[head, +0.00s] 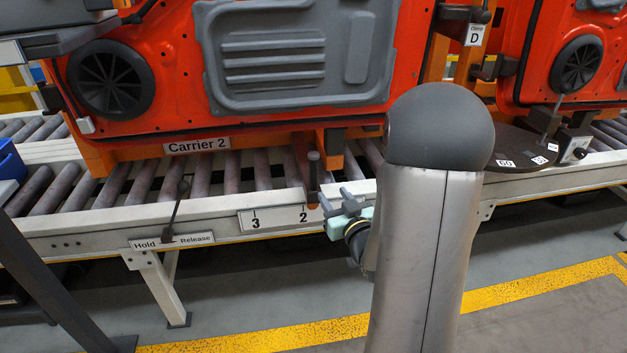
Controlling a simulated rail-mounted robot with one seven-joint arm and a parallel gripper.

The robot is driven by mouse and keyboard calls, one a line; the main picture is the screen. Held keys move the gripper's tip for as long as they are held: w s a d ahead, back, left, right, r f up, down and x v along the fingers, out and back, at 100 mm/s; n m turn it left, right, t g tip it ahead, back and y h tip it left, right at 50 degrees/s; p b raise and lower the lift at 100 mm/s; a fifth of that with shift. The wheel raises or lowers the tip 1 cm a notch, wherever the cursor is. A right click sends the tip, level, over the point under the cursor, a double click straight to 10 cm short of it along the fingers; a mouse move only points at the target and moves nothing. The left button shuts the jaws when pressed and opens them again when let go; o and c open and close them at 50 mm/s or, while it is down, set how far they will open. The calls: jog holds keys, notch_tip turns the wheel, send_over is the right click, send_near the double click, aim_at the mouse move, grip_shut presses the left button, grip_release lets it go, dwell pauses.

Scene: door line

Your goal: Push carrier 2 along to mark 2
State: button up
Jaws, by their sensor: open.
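Carrier 2 (196,145) is an orange frame on the roller conveyor, holding a red door panel (170,60) with a grey inner cover. A dark upright post with a rounded top (314,170) stands at its lower right, slightly right of the figure 2. The white mark plate (278,219) on the conveyor's front rail shows 3 at left and 2 at right; my arm may hide anything further right. My gripper (336,200) is open, just right of and below the post, by the rail. I cannot tell whether it touches the post. My arm hides part of the gripper.
A lever (175,208) stands at the Hold/Release label (172,241). A blue bin (10,160) is at left. The floor in front is clear.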

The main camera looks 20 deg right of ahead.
aim_at(315, 170)
jog(key=w, duration=1.4)
jog(key=shift+d, duration=0.4)
grip_shut()
